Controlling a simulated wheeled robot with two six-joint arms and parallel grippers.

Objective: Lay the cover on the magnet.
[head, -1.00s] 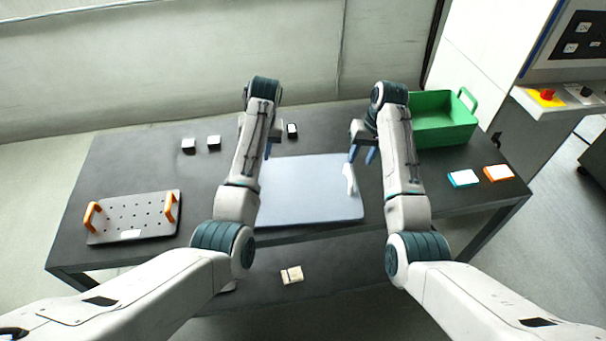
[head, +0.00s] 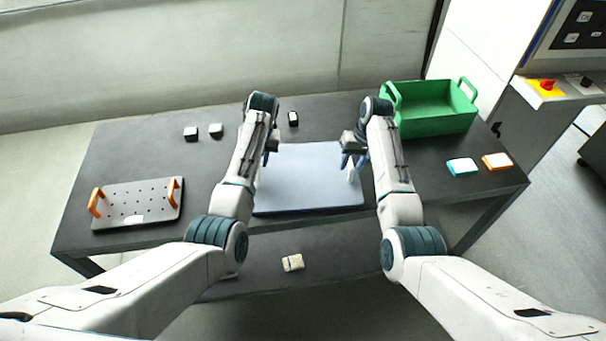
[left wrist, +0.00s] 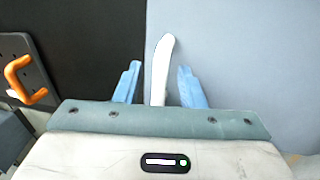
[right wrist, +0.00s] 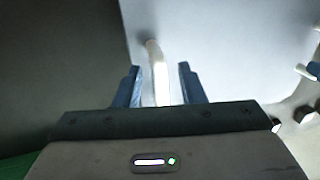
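A flat blue-grey panel (head: 308,185) with white handles at its left and right edges lies mid-table; I take it for the cover. My left gripper (head: 266,158) is open at its left edge; in the left wrist view the left white handle (left wrist: 161,62) shows between the open fingers (left wrist: 157,85). My right gripper (head: 354,162) is open at the right edge; the right white handle (right wrist: 158,68) shows between its fingers (right wrist: 162,85). Neither gripper is closed on a handle. I cannot tell which thing is the magnet; a perforated dark plate (head: 150,196) with orange handles lies at left.
A green crate (head: 432,122) stands at the back right. A blue-edged block (head: 462,166) and an orange-edged block (head: 496,161) lie at right. Small dark blocks (head: 216,130) sit at the back. A small beige item (head: 292,263) lies below the table's front edge.

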